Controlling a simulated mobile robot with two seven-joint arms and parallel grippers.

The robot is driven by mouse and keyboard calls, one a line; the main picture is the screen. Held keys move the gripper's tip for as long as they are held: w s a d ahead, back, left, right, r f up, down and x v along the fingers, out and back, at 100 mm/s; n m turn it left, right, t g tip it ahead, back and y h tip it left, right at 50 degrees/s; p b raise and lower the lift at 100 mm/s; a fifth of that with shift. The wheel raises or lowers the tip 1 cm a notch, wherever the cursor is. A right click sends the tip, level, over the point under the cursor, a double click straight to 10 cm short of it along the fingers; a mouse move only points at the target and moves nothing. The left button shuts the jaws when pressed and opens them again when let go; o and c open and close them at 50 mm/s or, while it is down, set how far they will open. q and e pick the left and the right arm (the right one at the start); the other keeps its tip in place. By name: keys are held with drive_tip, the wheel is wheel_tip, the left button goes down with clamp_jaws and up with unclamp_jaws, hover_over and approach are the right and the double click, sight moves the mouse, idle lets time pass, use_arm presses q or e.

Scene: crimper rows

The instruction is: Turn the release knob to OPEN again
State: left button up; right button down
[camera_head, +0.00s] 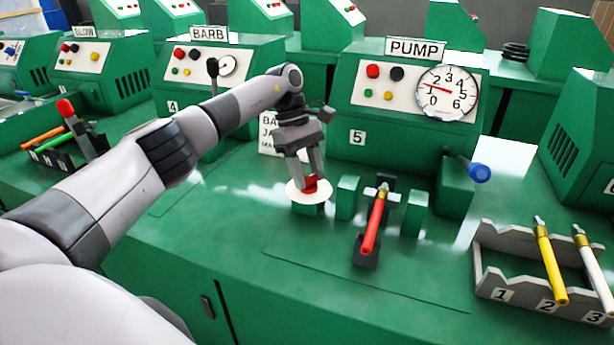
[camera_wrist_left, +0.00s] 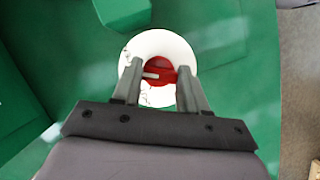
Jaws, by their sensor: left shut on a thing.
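The release knob (camera_head: 310,184) is red and sits on a round white dial plate (camera_head: 296,196) on a green block, on the bench of the machine labelled PUMP. In the left wrist view the red knob (camera_wrist_left: 160,72) shows with a pale pointer mark on its left part, over the white plate (camera_wrist_left: 160,46). The plate's lettering is too small or hidden to read. My left gripper (camera_head: 308,180) points down at the knob, its fingers (camera_wrist_left: 158,80) on either side of it and shut on it. My right gripper is not in view.
Right of the knob, a red-handled tool (camera_head: 373,225) lies in a dark holder between green blocks. A blue-tipped lever (camera_head: 479,173) sticks out from the PUMP machine (camera_head: 415,115). A grey rack (camera_head: 490,262) holds yellow and white tools at front right. The bench front is clear.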

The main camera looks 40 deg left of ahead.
use_arm(q)
drive_tip(key=shift+w+m+g+y+b, duration=0.1)
drive_tip(key=shift+m+g+y+b, duration=0.3)
drive_tip(key=shift+m, duration=1.2)
drive_tip(key=o, duration=1.1)
drive_tip(key=shift+c, duration=0.2)
drive_tip(key=shift+r, duration=0.2)
